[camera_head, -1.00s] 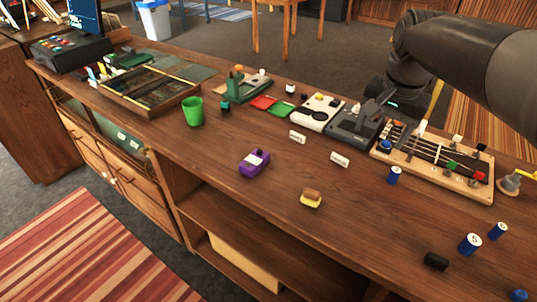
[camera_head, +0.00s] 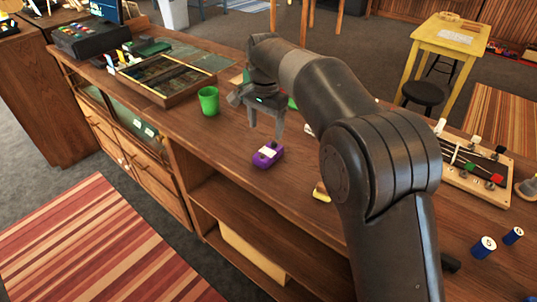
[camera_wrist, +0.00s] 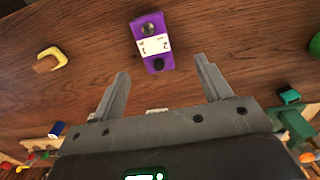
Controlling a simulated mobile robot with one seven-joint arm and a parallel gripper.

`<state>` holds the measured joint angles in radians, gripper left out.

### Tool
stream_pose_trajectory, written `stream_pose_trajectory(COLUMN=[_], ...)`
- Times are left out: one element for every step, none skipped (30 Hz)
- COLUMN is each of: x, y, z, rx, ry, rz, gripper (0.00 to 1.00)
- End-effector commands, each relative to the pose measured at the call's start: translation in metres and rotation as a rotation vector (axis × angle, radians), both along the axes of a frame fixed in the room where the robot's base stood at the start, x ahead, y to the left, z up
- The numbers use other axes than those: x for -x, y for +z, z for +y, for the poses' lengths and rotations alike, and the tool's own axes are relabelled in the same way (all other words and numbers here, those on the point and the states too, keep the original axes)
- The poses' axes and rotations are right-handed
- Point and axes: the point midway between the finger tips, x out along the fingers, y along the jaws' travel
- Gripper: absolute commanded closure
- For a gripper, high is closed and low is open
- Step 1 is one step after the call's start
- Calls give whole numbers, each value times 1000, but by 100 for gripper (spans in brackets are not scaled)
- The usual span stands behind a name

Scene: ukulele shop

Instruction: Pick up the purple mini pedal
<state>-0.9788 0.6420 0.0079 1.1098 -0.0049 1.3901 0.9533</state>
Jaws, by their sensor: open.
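The purple mini pedal (camera_head: 268,154) lies on the wooden counter, a small purple block with a white label. In the wrist view the purple pedal (camera_wrist: 151,42) sits ahead of the fingertips, roughly centred between their lines, with dark knobs at its two ends. My gripper (camera_head: 266,130) hangs above the counter just behind the pedal in the head view. Its two grey fingers are apart and empty, and in the wrist view the gripper (camera_wrist: 162,75) shows a wide gap with nothing in it. The pedal appears apart from the fingers.
A green cup (camera_head: 208,101) stands left of my gripper. A wooden tray (camera_head: 166,80) lies at the left. Bare counter surrounds the pedal.

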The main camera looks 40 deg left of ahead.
Motion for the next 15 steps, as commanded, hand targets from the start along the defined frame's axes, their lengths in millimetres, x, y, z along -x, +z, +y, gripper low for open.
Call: stream_pose_trajectory(x=[0,0,0,0,0,0,0,0,0,0,0,0,0,0,-1], y=[-10,-14,-20,-25,-28,-32,-34,-36,-38,-40,-43,-47,-52,-57,-63], z=[-1,-1,-1,-1,-1,-1,-1,-1,-2,-2,-3,-4,-5,-7,-8], rx=[3,3,2,2,2,1,1,1,1,1,1,1,2,3,2], ry=[0,0,0,0,0,0,0,0,0,0,0,0,0,0,0], rz=[2,2,2,1,1,1,1,1,1,1,1,1,2,2,2], gripper=[29,29,29,29,29,29,29,29,29,29,29,29,29,29,29])
